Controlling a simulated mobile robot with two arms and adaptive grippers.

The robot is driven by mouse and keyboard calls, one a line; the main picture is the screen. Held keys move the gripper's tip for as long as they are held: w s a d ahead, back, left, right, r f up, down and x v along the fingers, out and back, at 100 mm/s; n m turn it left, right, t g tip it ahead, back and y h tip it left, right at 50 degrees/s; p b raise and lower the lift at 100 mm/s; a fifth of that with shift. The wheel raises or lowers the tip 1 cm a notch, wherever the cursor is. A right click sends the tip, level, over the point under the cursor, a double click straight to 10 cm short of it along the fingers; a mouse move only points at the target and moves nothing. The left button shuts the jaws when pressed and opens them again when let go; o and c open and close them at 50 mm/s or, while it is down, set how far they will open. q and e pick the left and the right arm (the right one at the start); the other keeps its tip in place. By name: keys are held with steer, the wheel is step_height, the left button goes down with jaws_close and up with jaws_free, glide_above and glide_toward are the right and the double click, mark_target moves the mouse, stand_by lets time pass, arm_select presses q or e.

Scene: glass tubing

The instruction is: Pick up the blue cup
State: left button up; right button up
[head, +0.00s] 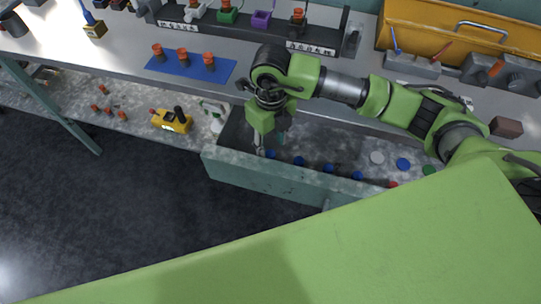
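Several small blue cups stand in a row along the front wall of a grey-green drawer. The leftmost blue cup (270,154) is close to the fingertips of my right gripper (269,143). Other blue cups (298,160) are to its right, apart from the gripper. My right gripper points down into the left end of the drawer, its fingers apart with a dark gap between them. I see nothing held in it. Whether a finger touches the leftmost cup cannot be made out. My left gripper is not in view.
The drawer's front wall (260,181) runs just before the cups. White, blue (403,164) and green discs lie at its right. A yellow device (172,121) lies to the left. Above, the bench holds a blue mat (160,67) with orange-topped pieces, a rack and an orange bin (450,29).

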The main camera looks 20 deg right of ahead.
mark_target(271, 154)
step_height(271, 154, down, 6)
steer(key=shift+r, duration=0.1)
steer(key=c, duration=1)
